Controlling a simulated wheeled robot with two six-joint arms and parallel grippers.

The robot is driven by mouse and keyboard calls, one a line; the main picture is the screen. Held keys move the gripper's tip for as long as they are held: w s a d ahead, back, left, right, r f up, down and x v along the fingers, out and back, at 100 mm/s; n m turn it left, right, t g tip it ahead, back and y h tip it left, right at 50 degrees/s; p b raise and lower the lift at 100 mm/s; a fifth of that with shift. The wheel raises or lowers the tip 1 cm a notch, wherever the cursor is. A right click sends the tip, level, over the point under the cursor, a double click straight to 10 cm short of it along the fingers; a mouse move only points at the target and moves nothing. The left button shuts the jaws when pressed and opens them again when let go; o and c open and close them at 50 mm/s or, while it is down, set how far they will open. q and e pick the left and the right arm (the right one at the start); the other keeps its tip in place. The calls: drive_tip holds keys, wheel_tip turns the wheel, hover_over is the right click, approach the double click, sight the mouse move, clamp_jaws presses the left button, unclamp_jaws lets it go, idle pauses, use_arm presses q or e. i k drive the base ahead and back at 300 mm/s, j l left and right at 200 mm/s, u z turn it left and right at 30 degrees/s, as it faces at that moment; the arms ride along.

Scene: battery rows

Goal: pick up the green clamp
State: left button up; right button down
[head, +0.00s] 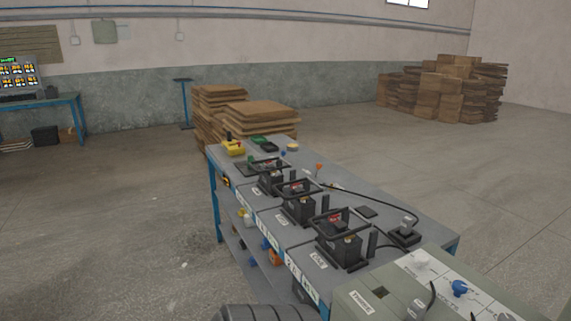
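A small green item (250,160), which may be the green clamp, is at the far end of the grey workbench (228,176), near the battery there. It is too small to make out its shape. A flat dark green item (264,141) lies farther back on the same bench, beside a yellow one (233,148).
Several black batteries (299,209) with handle frames stand along the bench. A black cable (375,198) runs to a small dark unit (404,235). A grey-green box (375,290) with knobs fills the near right.

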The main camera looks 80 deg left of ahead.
sight(251, 158)
drive_tip(key=u, duration=2.85)
drive_tip(key=i+j+u, duration=0.45)
drive_tip(key=i, duration=0.35)
drive_tip(key=i+j+u, duration=0.25)
drive_tip(key=i, duration=0.2)
drive_tip(key=i+l+z, duration=0.1)
drive_tip(key=i+z, duration=0.65)
drive_tip(key=z, duration=0.15)
drive_tip(key=i+j+z, duration=0.2)
drive_tip(key=i+z, duration=0.3)
drive_tip(key=k, duration=0.1)
